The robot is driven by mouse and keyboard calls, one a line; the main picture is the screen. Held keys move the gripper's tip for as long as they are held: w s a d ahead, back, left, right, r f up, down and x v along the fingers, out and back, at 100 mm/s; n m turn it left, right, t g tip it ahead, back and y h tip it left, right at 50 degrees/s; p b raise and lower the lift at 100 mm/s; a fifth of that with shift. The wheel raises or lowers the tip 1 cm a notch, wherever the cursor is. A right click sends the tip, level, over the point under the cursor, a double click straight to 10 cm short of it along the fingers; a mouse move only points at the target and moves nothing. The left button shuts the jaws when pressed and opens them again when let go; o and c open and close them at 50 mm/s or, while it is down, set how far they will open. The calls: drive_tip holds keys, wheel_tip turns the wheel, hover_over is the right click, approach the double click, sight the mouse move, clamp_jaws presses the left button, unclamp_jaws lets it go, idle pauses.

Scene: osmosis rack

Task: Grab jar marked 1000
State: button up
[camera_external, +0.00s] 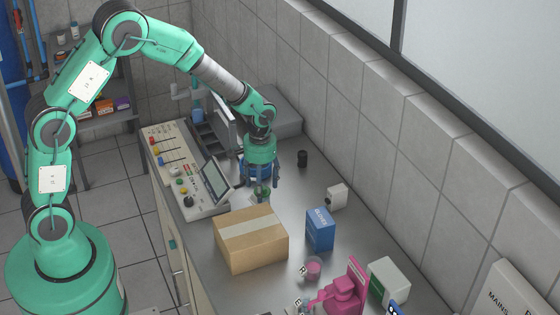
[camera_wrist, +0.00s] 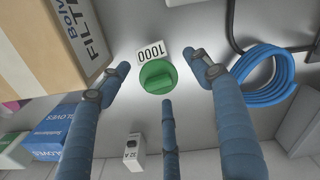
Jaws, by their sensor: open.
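The jar marked 1000 (camera_wrist: 157,77) shows from above in the wrist view as a round green lid. A white label reading 1000 (camera_wrist: 151,53) appears upside down at its upper edge. In the external view the jar (camera_external: 262,192) is a small greenish shape on the bench, partly hidden by my gripper. My gripper (camera_wrist: 163,74) has three blue fingers, spread open, with the jar between their tips in the wrist view. In the external view my gripper (camera_external: 261,180) points down over the jar. I cannot tell whether any finger touches it.
A cardboard box (camera_external: 251,241) stands close by, in front of the jar. A coiled blue cable (camera_wrist: 266,79) lies to the right in the wrist view. A blue gloves box (camera_external: 320,229), a small white box (camera_external: 337,196) and a control panel (camera_external: 186,168) also stand around.

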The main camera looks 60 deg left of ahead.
drive_tip(key=shift+f, duration=0.2)
drive_tip(key=shift+d+f+b, duration=0.2)
drive_tip(key=shift+f+b, duration=0.45)
drive_tip(key=shift+f, duration=1.85)
clamp_jaws()
